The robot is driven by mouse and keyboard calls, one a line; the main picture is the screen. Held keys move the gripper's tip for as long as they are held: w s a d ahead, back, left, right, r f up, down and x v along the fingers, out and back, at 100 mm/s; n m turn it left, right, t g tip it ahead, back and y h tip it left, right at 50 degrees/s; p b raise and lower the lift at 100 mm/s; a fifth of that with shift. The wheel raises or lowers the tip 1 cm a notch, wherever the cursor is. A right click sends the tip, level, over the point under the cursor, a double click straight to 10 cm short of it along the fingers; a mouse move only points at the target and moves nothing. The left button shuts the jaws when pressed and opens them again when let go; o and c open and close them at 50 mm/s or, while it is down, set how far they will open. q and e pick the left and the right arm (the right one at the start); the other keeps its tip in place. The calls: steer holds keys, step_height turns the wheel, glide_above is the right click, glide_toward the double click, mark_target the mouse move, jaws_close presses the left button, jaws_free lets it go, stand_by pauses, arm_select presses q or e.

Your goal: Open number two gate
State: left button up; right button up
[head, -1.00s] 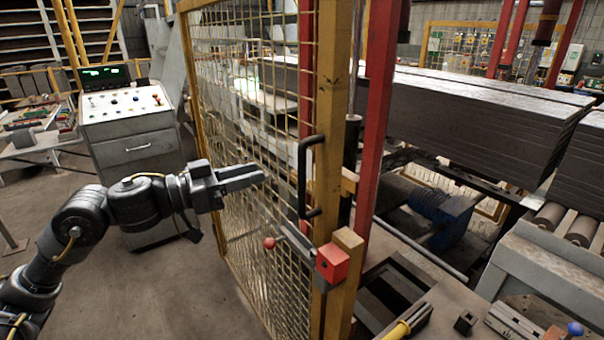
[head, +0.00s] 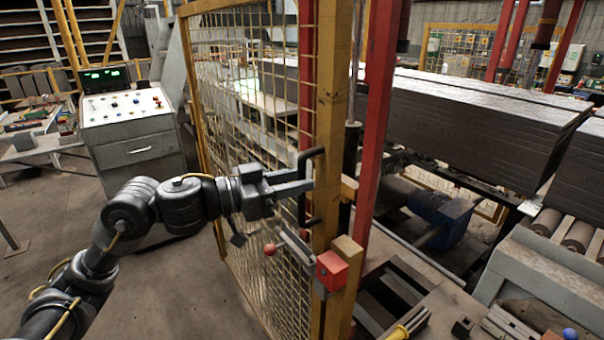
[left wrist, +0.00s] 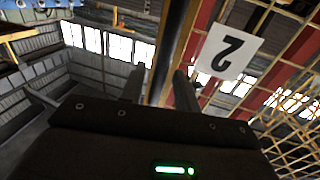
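The gate is a yellow mesh frame (head: 330,120) with a black D-shaped handle (head: 316,152) on its post. My left gripper (head: 308,182) is at the handle, its fingers across the upright bar. In the left wrist view, a dark bar (left wrist: 174,45) runs between the two spread fingers (left wrist: 159,88); I cannot tell whether either touches it. Below the handle is a latch with a red block (head: 332,270) and a lever ending in a red knob (head: 270,249). My right gripper is out of view.
A control console (head: 125,110) stands behind at the left. A red post (head: 376,120) rises right of the gate. Stacked dark slabs (head: 470,120) and rollers (head: 565,230) lie beyond. The floor (head: 190,290) left of the gate is clear.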

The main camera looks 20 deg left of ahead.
arm_select(q)
steer(key=shift+x, duration=0.8)
steer(key=shift+c, duration=0.4)
jaws_close()
